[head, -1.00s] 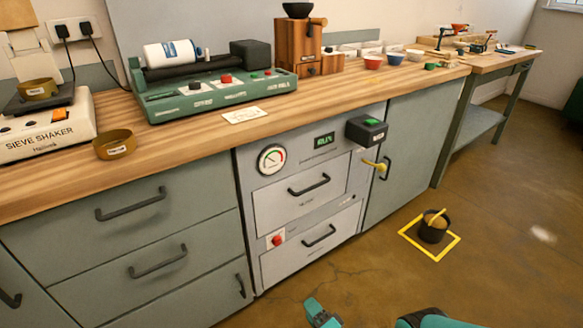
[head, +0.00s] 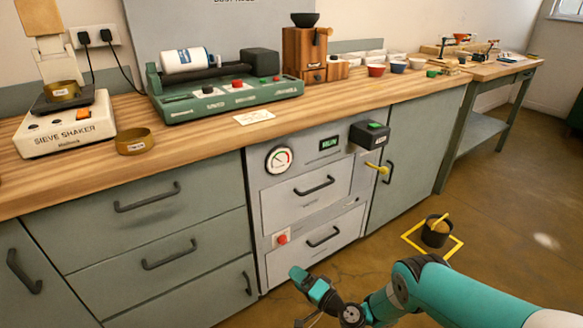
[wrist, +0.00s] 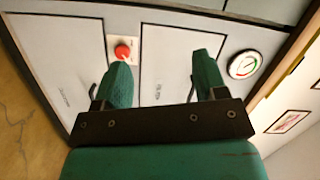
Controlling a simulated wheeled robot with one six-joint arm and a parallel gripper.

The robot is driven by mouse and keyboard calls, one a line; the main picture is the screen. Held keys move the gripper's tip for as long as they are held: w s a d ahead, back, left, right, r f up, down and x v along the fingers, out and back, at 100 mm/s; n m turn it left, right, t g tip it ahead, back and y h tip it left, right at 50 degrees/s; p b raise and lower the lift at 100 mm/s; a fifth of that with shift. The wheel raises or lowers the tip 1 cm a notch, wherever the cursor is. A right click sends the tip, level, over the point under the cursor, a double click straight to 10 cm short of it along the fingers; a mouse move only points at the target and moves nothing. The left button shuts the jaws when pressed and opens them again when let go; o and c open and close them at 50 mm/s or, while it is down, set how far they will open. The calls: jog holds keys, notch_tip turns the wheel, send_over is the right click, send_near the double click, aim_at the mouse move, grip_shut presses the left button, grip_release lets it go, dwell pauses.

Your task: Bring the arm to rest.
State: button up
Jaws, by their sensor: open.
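My arm (head: 440,290) is teal and reaches in from the lower right in the head view, low in front of the cabinets. My gripper (wrist: 165,80) shows in the wrist view with its two green fingers spread wide and nothing between them. It faces the grey oven drawers, and a red knob (wrist: 122,52) shows beside the left finger. A round gauge (wrist: 244,64) is to the right of the right finger.
The wooden counter (head: 200,130) carries a sieve shaker (head: 66,125), a green roller machine (head: 225,95) and a wooden grinder (head: 304,55). A dark bucket (head: 436,232) stands on the floor inside a yellow square. Open floor lies to the right.

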jog(key=w+a+r+n+g, duration=0.2)
jog(key=a+r+n+g, duration=0.15)
jog(key=r, duration=0.85)
jog(key=w+a+r+n+g, duration=0.25)
jog(key=r+n+g, duration=0.2)
jog(key=r, duration=0.75)
jog(key=s+d+r+n+g+h, duration=0.2)
jog(key=s+d+r, duration=0.2)
jog(key=s+r, duration=0.45)
jog(key=s+d+r+n+g+h, duration=0.1)
jog(key=s+d+r+n+h, duration=0.15)
jog(key=s+r, duration=0.6)
jog(key=s+d+r+g+h, duration=0.1)
jog(key=s+d+r+h, duration=0.1)
jog(key=s+d, duration=0.55)
jog(key=s+d+r+h, duration=0.25)
jog(key=s+d, duration=0.25)
jog(key=s, duration=0.6)
notch_tip(320, 180, up, 15)
jog(key=p, duration=1.5)
jog(key=shift+w+a, duration=0.15)
jog(key=shift+w, duration=0.25)
jog(key=shift+m, duration=0.25)
